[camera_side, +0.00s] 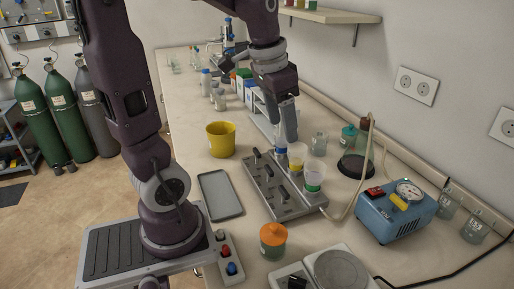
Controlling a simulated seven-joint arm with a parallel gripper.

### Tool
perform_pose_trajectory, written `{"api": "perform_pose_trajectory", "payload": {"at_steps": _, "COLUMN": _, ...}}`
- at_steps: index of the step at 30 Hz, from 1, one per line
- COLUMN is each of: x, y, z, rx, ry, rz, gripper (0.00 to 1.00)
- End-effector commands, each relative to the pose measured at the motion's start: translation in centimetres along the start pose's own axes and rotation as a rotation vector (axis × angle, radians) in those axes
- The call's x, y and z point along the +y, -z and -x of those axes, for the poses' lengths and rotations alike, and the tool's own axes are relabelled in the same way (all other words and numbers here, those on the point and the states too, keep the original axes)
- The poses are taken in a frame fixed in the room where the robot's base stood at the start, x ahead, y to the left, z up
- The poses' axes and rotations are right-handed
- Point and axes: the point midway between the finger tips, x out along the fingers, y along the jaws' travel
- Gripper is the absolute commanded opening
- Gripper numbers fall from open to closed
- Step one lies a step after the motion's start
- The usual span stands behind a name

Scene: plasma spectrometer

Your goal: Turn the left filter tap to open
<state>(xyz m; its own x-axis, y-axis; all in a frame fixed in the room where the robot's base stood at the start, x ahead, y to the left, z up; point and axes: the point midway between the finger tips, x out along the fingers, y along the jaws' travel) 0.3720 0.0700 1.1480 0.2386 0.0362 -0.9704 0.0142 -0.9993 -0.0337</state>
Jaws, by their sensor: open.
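The metal filter manifold (291,208) sits on the bench in the side view. It has a row of black tap handles along its near-left side, and the leftmost tap (257,154) is at the far end. Filter cups stand on top: one with blue (281,150) at the far end, one with yellow (297,160), and one with green (314,178) at the near end. My gripper (288,138) points down above the far part of the manifold, close to the blue cup and right of the leftmost tap. It is open; nothing shows between its fingers.
A yellow beaker (221,138) and a grey tray (220,195) lie left of the manifold. An orange-lidded jar (273,240) and a balance (340,272) are in front. Bottles and racks fill the back.

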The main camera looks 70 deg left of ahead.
Motion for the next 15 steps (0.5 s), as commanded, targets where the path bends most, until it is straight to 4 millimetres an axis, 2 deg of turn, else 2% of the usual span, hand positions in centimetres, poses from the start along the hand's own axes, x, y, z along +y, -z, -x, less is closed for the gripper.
{"api": "perform_pose_trajectory", "payload": {"at_steps": 1, "x": -3.9, "y": 0.9, "z": -2.3, "rx": -0.063, "ry": -0.001, "rz": 0.019, "gripper": 0.64}}
{"api": "perform_pose_trajectory", "payload": {"at_steps": 3, "x": -8.8, "y": 1.2, "z": -5.1, "rx": -0.127, "ry": -0.007, "rz": 0.017, "gripper": 0.64}}
{"api": "perform_pose_trajectory", "payload": {"at_steps": 6, "x": -14.1, "y": 0.2, "z": -8.5, "rx": -0.194, "ry": -0.02, "rz": 0.01, "gripper": 0.64}}
{"api": "perform_pose_trajectory", "payload": {"at_steps": 9, "x": -16.9, "y": -0.8, "z": -10.5, "rx": -0.232, "ry": -0.03, "rz": -0.001, "gripper": 0.64}}
{"api": "perform_pose_trajectory", "payload": {"at_steps": 10, "x": -17.4, "y": -1.0, "z": -10.9, "rx": -0.237, "ry": -0.032, "rz": -0.004, "gripper": 0.64}}
{"api": "perform_pose_trajectory", "payload": {"at_steps": 15, "x": -17.6, "y": -1.8, "z": -13.4, "rx": -0.245, "ry": -0.038, "rz": -0.008, "gripper": 0.64}}
